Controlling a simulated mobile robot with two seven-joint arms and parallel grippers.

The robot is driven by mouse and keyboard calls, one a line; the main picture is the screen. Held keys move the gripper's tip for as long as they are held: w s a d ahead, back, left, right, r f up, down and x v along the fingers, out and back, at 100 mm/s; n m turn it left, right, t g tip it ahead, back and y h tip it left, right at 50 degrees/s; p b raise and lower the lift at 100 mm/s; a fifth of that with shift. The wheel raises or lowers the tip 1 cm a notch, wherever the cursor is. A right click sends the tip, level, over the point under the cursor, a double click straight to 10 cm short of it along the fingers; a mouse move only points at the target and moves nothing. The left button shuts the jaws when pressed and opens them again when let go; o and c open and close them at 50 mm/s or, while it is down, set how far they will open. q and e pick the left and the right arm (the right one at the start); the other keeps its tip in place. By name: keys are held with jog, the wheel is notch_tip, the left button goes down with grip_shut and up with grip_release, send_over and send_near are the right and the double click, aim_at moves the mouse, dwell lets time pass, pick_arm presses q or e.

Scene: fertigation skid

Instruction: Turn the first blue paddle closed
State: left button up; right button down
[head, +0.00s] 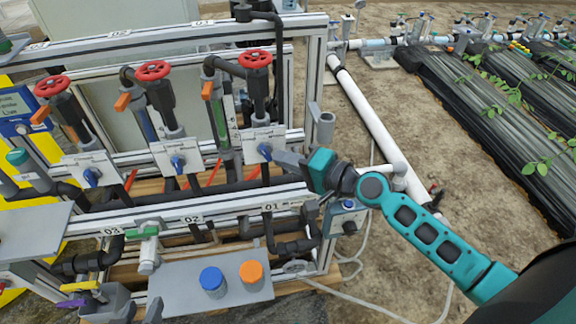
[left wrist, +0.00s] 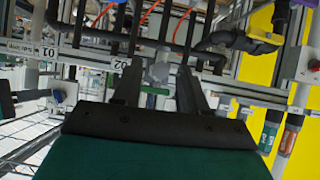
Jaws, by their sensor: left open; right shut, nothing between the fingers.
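Three white plates with blue paddles stand in a row on the skid in the head view. The first blue paddle (head: 265,151), above the 01 label, is at the right; the others are the second (head: 178,163) and the third (head: 92,177). My right gripper (head: 280,156) is shut and empty, its tip right beside the first paddle; I cannot tell whether they touch. My left gripper (left wrist: 160,85) shows only in the left wrist view, open and empty, with the upside-down 02 label (left wrist: 121,65) and a grey valve part (left wrist: 160,68) beyond its fingers.
Red handwheels (head: 255,59) stand above the plates. A grey shelf (head: 200,283) carries a blue cap (head: 212,279) and an orange cap (head: 251,272). A green-handled valve (head: 149,232) and a purple-handled valve (head: 75,302) sit low on the left.

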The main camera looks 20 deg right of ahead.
jog(key=shift+a+f+m+t+b, duration=0.1)
jog(key=shift+f+m+t+b, duration=0.35)
jog(key=shift+b, duration=0.6)
jog(key=shift+y+b, duration=0.3)
jog(key=shift+b, duration=0.35)
pick_arm(q)
jog(key=shift+d+f, duration=0.3)
jog(key=shift+f, duration=0.55)
jog(key=shift+d+f, duration=0.3)
jog(key=shift+f, duration=0.55)
jog(key=shift+a, duration=0.1)
